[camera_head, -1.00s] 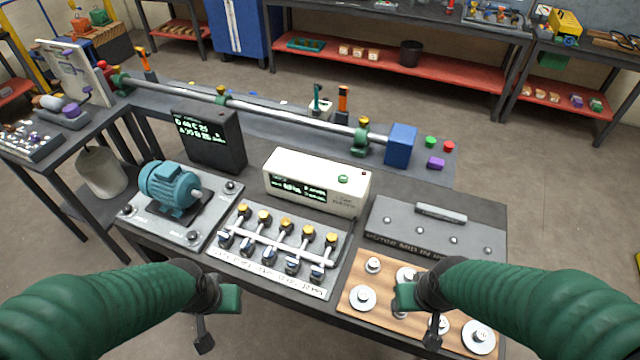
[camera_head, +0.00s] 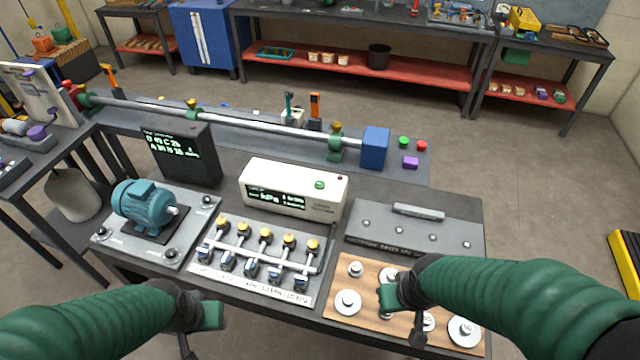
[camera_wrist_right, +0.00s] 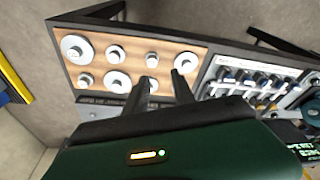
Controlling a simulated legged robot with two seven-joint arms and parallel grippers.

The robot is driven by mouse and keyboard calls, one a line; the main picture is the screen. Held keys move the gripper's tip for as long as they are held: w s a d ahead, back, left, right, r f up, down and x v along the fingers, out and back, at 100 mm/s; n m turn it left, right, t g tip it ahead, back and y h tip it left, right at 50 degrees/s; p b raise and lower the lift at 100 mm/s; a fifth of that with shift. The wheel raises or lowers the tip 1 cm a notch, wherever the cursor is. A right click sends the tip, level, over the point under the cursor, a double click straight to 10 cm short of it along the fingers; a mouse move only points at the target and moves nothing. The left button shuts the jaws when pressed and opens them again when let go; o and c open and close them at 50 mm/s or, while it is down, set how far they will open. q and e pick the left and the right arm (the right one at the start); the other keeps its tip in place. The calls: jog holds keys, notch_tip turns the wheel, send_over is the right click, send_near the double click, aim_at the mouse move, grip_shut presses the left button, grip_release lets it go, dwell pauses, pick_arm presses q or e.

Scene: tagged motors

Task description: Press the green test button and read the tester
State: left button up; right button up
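The tester, a cream box (camera_head: 262,173) with a dark display, stands on the bench in mid head view. The green test button (camera_head: 319,185) sits on its top, right of centre. Its lit display (camera_head: 277,198) shows green text with what looks like "kPa"; the rest is too small to read. My left gripper (camera_head: 190,335) is low in front of the bench, away from the tester; its fingers do not show clearly. My right gripper (camera_head: 408,325) hangs over the wooden board, right of and nearer than the tester. In the right wrist view its two fingers (camera_wrist_right: 158,92) are apart and empty.
A teal motor (camera_head: 143,205) on a plate stands left. A valve manifold (camera_head: 258,255) lies before the tester. The wooden board (camera_head: 337,300) holds several metal discs. A grey block (camera_head: 415,232) is at right. A black display (camera_head: 181,153) and a long shaft (camera_head: 240,117) stand behind.

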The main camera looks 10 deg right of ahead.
grip_shut()
dwell(1.4)
